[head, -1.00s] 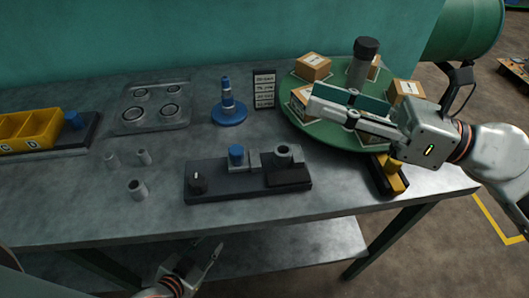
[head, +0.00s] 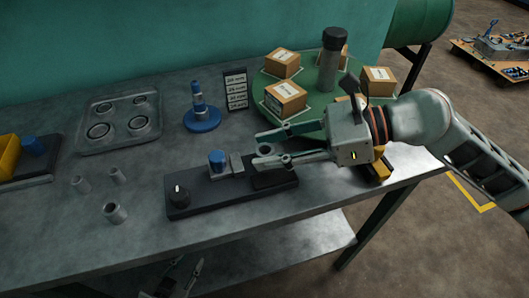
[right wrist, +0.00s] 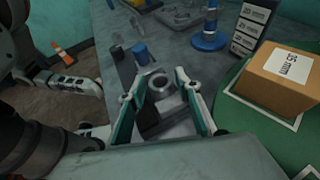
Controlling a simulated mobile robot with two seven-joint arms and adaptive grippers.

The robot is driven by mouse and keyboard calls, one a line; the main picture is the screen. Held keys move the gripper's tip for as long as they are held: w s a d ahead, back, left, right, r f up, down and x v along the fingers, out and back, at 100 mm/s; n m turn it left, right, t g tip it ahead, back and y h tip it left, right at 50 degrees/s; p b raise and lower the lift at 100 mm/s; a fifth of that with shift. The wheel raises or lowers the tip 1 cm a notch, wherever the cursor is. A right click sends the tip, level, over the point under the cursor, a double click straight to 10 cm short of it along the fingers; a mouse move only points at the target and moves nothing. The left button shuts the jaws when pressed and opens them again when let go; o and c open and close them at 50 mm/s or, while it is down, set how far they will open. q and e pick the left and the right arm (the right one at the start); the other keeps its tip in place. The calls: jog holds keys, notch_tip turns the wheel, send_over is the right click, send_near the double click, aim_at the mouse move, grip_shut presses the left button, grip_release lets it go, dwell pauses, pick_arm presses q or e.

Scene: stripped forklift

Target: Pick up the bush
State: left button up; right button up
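A grey hollow bush (head: 265,149) stands at the right part of a black fixture (head: 205,195) on the table. Its open top ring also shows in the right wrist view (right wrist: 160,82). My right gripper (head: 262,148) is open, its fingertips on either side of the bush in the head view; I cannot tell whether they touch it. The fingers partly hide the bush and the fixture's right end. My left gripper (head: 180,272) is open and empty, low at the bottom edge, in front of the table. Smaller grey sleeves (head: 115,213) stand on the table at left.
A blue cylinder (head: 217,160) and a black knob (head: 179,196) are on the fixture. A blue stepped stand (head: 201,116) and a size label sign (head: 236,90) stand behind. A green turntable (head: 265,84) carries cardboard boxes (head: 286,98) and a dark-capped post (head: 331,62). A ringed tray (head: 119,121) lies at left.

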jog(key=shift+w+a+f, duration=0.1)
jog(key=shift+a+f, duration=0.15)
jog(key=shift+a, duration=0.35)
grip_shut()
